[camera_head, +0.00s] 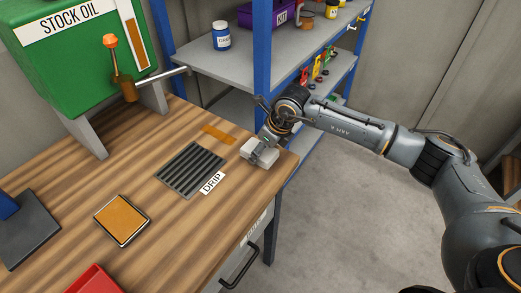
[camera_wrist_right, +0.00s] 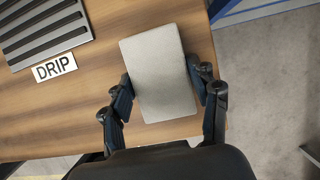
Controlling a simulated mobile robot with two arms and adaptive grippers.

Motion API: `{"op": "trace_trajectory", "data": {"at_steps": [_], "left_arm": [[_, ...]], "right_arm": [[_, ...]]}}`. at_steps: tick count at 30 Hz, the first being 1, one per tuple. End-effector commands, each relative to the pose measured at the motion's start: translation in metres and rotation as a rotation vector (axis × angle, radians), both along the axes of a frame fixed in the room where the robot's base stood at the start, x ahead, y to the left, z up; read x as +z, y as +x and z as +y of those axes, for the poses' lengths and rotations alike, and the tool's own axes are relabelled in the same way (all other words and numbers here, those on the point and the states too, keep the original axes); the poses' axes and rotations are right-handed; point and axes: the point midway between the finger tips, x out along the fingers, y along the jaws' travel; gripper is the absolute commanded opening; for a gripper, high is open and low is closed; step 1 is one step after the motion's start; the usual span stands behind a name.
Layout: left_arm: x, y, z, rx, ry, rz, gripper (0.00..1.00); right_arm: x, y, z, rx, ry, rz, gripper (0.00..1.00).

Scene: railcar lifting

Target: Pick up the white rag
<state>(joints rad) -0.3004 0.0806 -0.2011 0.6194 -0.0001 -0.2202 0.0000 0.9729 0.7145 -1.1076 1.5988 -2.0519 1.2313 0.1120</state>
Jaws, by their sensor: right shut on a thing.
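The white rag is a pale, folded rectangular block (camera_head: 264,151) near the right edge of the wooden workbench in the head view. It fills the middle of the right wrist view (camera_wrist_right: 160,72), lying between two dark fingers. My right gripper (camera_head: 262,149) reaches down to it from the right and is shut on it; in the wrist view the fingers (camera_wrist_right: 165,92) press its two long sides. I cannot tell whether the rag still touches the bench top. My left gripper is not in view.
The workbench (camera_head: 165,225) carries a ribbed drip grate (camera_head: 191,169), an orange pad (camera_head: 121,219) and a red bin (camera_head: 95,281). A green stock oil tank (camera_head: 70,50) stands at the back left. A blue-posted shelf (camera_head: 263,60) rises behind the bench's far edge.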

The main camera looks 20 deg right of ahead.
Motion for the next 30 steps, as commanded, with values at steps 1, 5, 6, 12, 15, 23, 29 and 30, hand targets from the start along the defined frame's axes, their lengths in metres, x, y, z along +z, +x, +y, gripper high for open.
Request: {"op": "trace_trajectory", "data": {"at_steps": [1, 5, 6, 12, 15, 23, 29, 30], "left_arm": [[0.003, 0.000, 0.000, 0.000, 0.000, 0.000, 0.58], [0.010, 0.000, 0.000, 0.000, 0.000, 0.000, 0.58], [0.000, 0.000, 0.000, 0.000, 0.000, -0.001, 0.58], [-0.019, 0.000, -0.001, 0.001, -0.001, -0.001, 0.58], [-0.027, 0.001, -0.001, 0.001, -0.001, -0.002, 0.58], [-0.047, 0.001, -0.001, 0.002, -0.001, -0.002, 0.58], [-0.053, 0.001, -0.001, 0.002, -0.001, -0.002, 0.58], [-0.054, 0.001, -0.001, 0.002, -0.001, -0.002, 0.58]], "right_arm": [[0.002, 0.000, 0.000, 0.000, -0.001, 0.001, 0.29], [0.008, 0.000, 0.000, 0.000, 0.000, 0.000, 0.29], [0.010, 0.001, 0.000, 0.001, 0.000, -0.005, 0.30], [0.052, -0.016, 0.000, 0.003, -0.001, -0.006, 0.29], [0.077, -0.037, 0.001, 0.004, -0.002, -0.009, 0.29], [0.113, -0.099, 0.002, 0.002, -0.002, -0.006, 0.29], [0.128, -0.128, 0.003, 0.001, -0.001, -0.003, 0.29], [0.130, -0.132, 0.003, 0.001, 0.000, -0.002, 0.29]]}}
